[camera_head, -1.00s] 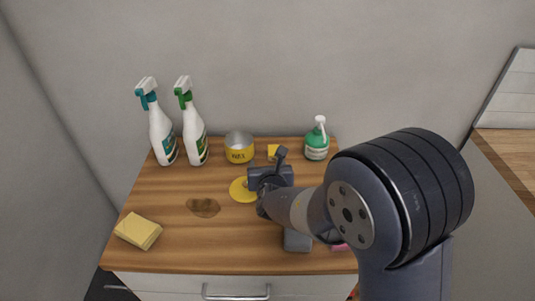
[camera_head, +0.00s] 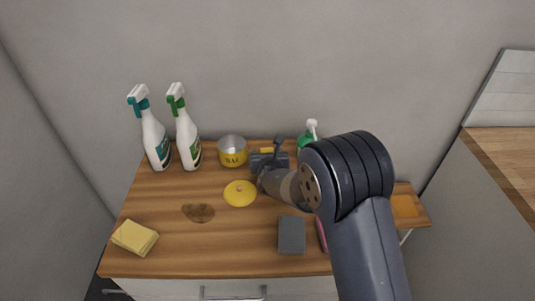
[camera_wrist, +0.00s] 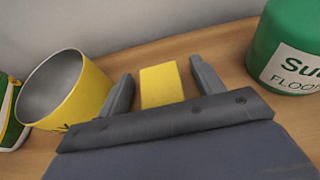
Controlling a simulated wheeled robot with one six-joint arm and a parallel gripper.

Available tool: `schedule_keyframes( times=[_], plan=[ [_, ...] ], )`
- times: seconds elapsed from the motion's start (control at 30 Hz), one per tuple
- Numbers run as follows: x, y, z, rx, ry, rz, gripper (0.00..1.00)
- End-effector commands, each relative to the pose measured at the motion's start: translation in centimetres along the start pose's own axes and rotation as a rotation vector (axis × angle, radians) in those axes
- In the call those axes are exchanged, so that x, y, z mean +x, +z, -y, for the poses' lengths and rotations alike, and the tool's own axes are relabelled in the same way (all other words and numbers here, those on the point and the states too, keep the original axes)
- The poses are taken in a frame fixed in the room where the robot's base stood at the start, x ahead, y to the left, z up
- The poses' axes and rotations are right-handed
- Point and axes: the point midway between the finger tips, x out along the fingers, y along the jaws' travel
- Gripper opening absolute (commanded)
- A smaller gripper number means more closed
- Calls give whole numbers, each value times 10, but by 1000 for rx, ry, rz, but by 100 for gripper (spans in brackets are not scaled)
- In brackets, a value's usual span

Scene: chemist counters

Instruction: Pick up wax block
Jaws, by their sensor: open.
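The wax block is a small yellow block (camera_wrist: 161,86) on the wooden counter top, near the wall. In the wrist view it lies between the two fingers of my gripper (camera_wrist: 160,92), with a gap to the right finger and a narrower one to the left. In the head view only a yellow strip of the block (camera_head: 267,150) shows above my gripper (camera_head: 270,158), which hides the rest. My gripper is open and holds nothing.
A yellow tin (camera_head: 232,152) stands close left of my gripper, and a green pump bottle (camera_head: 306,141) stands close right. A yellow lid (camera_head: 240,193), grey block (camera_head: 291,235), brown stain (camera_head: 198,213), yellow cloth (camera_head: 134,238) and two spray bottles (camera_head: 186,135) are also on the counter.

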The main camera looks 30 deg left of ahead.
Motion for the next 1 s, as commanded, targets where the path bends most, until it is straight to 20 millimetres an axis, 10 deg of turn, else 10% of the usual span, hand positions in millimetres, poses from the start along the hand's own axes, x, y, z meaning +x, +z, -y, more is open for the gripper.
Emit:
schedule_keyframes(
  times=[0.27,1.0],
  plan=[
    [2,0,0,0,0,1,64],
    [2,0,0,0,0,1,16]
  ],
)
